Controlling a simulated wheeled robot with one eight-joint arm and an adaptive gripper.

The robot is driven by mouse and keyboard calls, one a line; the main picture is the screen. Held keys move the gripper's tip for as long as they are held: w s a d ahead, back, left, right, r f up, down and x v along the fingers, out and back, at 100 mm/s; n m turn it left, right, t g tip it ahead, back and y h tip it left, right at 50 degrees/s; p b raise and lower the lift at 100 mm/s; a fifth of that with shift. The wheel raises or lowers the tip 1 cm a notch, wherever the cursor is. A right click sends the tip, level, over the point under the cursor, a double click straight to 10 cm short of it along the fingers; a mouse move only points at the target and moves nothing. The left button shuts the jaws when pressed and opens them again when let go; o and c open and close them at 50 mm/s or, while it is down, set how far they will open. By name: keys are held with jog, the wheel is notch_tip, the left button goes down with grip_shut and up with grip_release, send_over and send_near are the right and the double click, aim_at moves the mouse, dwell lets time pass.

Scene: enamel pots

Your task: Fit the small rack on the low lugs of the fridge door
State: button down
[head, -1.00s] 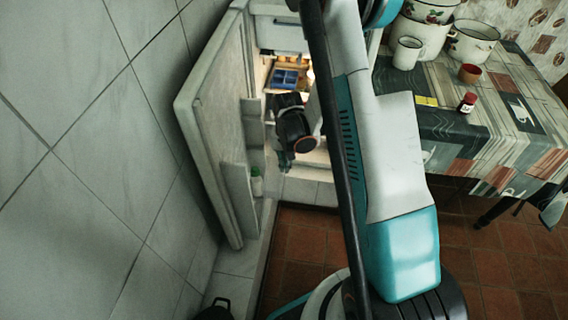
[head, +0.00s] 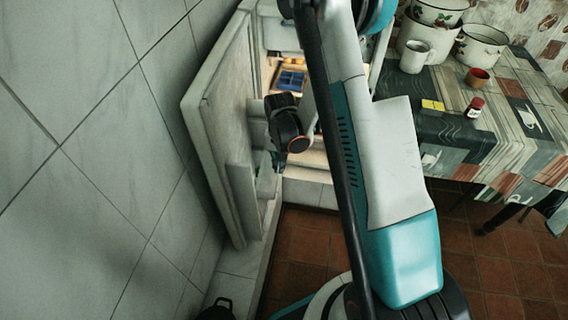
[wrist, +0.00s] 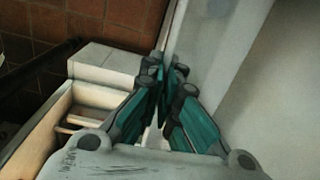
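The fridge door (head: 222,130) stands open at the left in the head view, near the tiled wall. A pale rack (head: 240,195) is low on its inner side; I cannot tell whether it is the small rack. The low lugs cannot be made out. My gripper (head: 277,162) is low in front of the door's inner side, partly hidden by its wrist. In the wrist view my gripper (wrist: 166,76) has its teal fingers close together beside a pale upright panel (wrist: 225,45). A thin pale edge meets the fingertips; whether they hold it is unclear.
The lit fridge interior holds a blue tray (head: 290,80). A table (head: 490,125) with pots and a mug stands right. Tiled floor (head: 310,245) is open below.

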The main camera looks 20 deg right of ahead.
jog(key=shift+w+a+f, duration=0.55)
jog(key=shift+a+f, duration=0.05)
jog(key=shift+a, duration=0.3)
jog(key=shift+w+a+f, duration=0.6)
jog(key=shift+a, duration=0.3)
jog(key=shift+w+a+f, duration=0.55)
jog(key=shift+a+f, duration=0.05)
jog(key=shift+a, duration=0.3)
jog(key=c, duration=1.7)
grip_release()
notch_tip(320, 180, up, 12)
jog(key=shift+s+d, duration=0.1)
